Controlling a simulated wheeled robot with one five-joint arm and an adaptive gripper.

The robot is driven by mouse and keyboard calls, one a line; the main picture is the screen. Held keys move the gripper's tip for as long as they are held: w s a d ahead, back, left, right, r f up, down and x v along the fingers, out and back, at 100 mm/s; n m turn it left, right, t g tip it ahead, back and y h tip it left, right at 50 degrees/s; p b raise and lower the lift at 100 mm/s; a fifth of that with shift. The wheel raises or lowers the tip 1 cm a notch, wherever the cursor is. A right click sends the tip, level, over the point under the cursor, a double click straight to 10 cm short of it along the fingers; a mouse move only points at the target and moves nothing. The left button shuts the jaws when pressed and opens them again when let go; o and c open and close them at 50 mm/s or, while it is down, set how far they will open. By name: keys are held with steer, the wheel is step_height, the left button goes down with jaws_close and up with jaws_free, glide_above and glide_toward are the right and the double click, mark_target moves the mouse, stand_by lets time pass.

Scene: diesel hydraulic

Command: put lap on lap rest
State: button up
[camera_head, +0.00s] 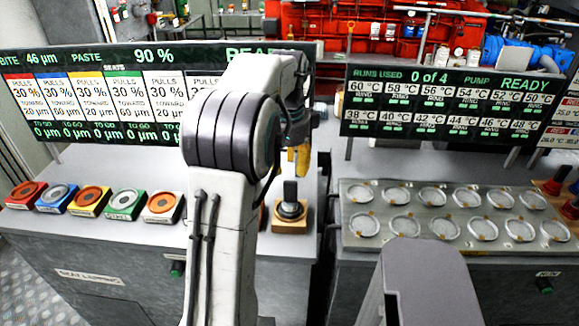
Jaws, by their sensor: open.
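The lap (290,190), a dark tool with an upright grey-black handle and a round base, stands upright at the front of the left bench. Its base is on a tan square block (290,228), which looks like the lap rest. My gripper (300,164), with yellow-orange fingers, is just above and slightly right of the handle top. It looks empty and open, and apart from the handle, though the depth gap is hard to judge. My white arm hides part of the bench to the left of the lap.
Several coloured seat blocks (88,198) line the left bench. A metal plate with several rings (452,215) lies on the right bench, past a gap. Display boards (448,104) stand behind both benches. A red engine (370,30) is at the back.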

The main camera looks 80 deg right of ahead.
steer(key=w+a+r+n+t, duration=0.1)
steer(key=w+a+r+n, duration=0.1)
steer(key=w+a+n, duration=0.8)
steer(key=w+a+r+n, duration=0.2)
steer(key=w+a+n, duration=0.45)
steer(key=w, duration=0.65)
steer(key=w+a+f+n+t, duration=0.1)
steer(key=a+n, duration=0.2)
steer(key=a, duration=0.4)
steer(key=w+a+f+n+t, duration=0.1)
steer(key=w+a+n, duration=0.1)
steer(key=a+n, duration=0.35)
steer(key=s+a+f+n, duration=0.2)
steer(key=a+n, duration=0.3)
steer(key=a, duration=0.2)
steer(key=s+a+f+n+t+y, duration=0.1)
steer(key=s+a+f+n, duration=0.1)
steer(key=a+n, duration=0.3)
steer(key=shift+s+a, duration=0.7)
steer(key=shift+a, duration=0.85)
